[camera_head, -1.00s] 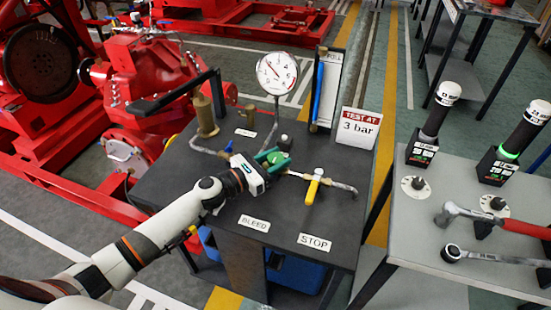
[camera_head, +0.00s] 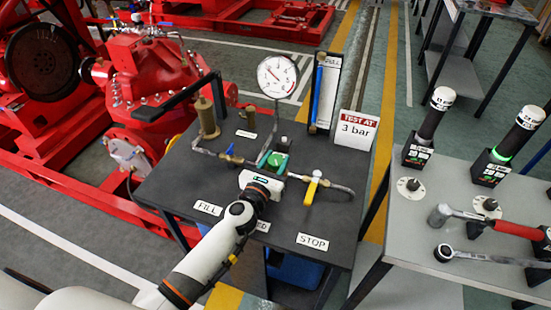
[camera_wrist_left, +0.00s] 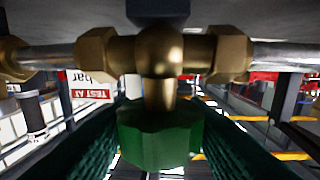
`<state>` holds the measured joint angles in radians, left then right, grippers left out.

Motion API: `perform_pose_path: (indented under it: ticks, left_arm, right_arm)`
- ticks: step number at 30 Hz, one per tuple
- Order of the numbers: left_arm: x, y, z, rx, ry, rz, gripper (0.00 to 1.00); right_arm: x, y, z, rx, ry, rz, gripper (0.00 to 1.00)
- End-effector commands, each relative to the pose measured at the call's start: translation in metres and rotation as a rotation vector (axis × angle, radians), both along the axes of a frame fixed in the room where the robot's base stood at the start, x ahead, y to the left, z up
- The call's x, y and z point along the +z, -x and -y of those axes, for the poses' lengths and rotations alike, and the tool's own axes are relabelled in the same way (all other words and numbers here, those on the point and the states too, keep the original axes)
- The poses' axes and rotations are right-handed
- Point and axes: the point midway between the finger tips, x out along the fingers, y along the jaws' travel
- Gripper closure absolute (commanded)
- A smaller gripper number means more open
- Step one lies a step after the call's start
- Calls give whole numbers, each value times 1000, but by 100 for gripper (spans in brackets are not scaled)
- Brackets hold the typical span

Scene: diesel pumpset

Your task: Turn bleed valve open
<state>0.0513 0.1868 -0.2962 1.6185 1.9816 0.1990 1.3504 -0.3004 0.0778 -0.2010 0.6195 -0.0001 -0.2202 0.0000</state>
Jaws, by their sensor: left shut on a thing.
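The bleed valve has a green knob (camera_head: 279,160) on the pipe run over the dark table, behind the partly covered BLEED label (camera_head: 263,226). In the left wrist view the green knob (camera_wrist_left: 158,135) fills the gap between the dark green fingers, below a brass fitting (camera_wrist_left: 160,52). My left gripper (camera_head: 272,165) reaches the knob from the front and is shut on it. The gripper hides part of the knob and the pipe in the head view. My right gripper is not in view.
A yellow-handled valve (camera_head: 312,188) is close on the right, above the STOP label (camera_head: 312,242). A blue-handled valve (camera_head: 229,151) is on the left. A pressure gauge (camera_head: 278,76) stands behind the knob. A grey side table (camera_head: 410,235) holds tools.

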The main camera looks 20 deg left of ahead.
Motion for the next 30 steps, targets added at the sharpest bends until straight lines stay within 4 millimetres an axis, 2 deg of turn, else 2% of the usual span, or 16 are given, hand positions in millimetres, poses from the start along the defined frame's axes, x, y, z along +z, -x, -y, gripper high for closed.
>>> perform_pose_path:
  ticks: [12,30]
  left_arm:
    - [-1,0,1,237,2,1,83]
    - [0,0,0,287,-1,2,83]
  right_arm:
    - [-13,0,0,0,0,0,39]
    - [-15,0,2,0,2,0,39]
